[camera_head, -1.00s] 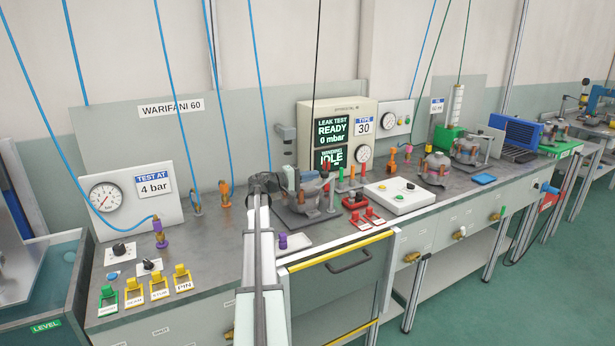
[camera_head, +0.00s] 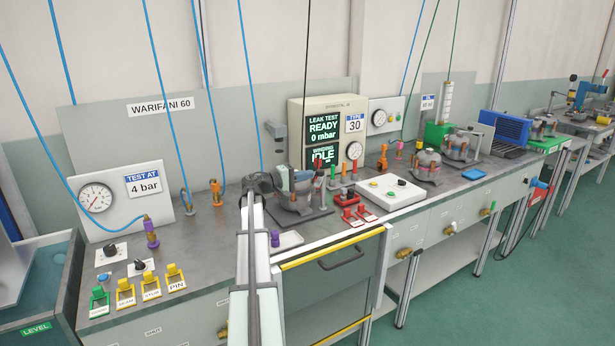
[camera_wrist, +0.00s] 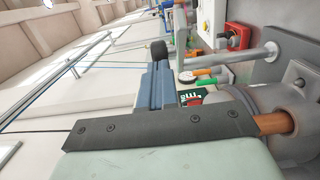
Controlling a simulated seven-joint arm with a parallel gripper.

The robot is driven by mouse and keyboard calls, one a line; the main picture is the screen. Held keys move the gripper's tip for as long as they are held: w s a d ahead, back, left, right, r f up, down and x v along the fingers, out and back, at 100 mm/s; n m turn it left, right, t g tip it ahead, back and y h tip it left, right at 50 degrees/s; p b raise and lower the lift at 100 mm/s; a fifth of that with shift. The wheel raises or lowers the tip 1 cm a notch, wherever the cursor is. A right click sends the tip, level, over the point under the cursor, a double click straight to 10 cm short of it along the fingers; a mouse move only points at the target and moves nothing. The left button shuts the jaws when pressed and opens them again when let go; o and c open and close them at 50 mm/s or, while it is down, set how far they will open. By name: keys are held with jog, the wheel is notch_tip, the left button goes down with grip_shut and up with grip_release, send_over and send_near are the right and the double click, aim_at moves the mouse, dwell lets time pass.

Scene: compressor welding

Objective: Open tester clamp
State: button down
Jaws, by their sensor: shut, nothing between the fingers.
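The leak tester (camera_head: 322,133) stands at the back of the bench, its screens reading READY, 0 mbar and IDLE. In front of it a dark round compressor (camera_head: 297,192) sits in a fixture on a dark base plate (camera_head: 305,217). I cannot tell which part of the fixture is the clamp. My gripper (camera_wrist: 158,58) is shut and empty in the wrist view, its blue-grey fingers pointing up the picture. The compressor (camera_wrist: 287,112), with a copper tube, is close to its right. In the head view my arm reaches to the fixture's left side and hides part of it.
A white control box (camera_head: 391,193) and red tags stand to the right. Blue hoses hang over the bench.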

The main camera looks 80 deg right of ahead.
jog(key=v, duration=1.2)
jog(key=shift+a, duration=0.5)
